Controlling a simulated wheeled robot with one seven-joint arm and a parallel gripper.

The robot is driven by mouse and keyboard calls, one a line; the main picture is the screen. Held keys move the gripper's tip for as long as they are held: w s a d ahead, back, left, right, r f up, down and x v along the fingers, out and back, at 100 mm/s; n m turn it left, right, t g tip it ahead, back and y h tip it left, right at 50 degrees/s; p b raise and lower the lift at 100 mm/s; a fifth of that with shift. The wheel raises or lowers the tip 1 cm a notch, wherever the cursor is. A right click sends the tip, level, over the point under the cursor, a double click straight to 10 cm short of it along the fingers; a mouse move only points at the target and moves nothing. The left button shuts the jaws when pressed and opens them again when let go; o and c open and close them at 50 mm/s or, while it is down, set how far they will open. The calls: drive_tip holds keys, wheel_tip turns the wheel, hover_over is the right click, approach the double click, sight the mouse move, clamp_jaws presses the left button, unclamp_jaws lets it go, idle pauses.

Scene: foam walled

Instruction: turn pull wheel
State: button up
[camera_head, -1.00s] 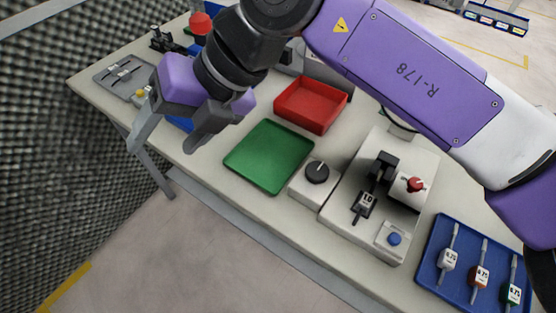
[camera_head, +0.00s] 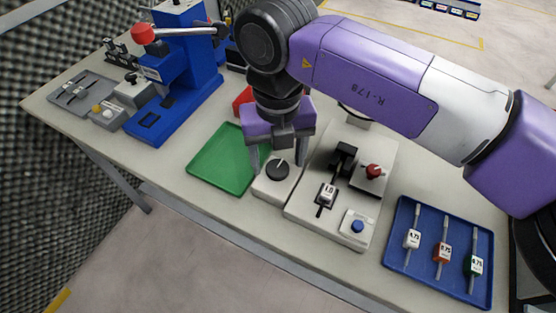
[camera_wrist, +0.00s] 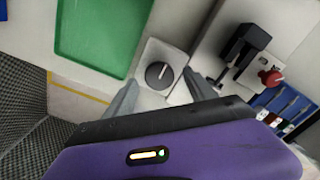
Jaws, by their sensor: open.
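A black round dial (camera_head: 277,171) with a white pointer line sits on a small white box; I take it as the wheel. In the wrist view the dial (camera_wrist: 159,75) lies ahead of the fingertips, roughly midway between them. My gripper (camera_head: 278,163) is open and empty, pointing down over the box, one finger on each side of the dial. The fingers appear apart from the dial; their exact height above it is hard to tell.
A green tray (camera_head: 222,170) lies left of the box. On the right are a white tester (camera_head: 310,205) with a red knob (camera_head: 374,171) and blue button (camera_head: 357,226), then a blue tray (camera_head: 400,252) of labelled tools. A blue press (camera_head: 185,90) stands back left.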

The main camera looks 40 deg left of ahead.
drive_tip(key=shift+f, duration=0.95)
drive_tip(key=shift+c, duration=0.4)
drive_tip(key=c, duration=1.3)
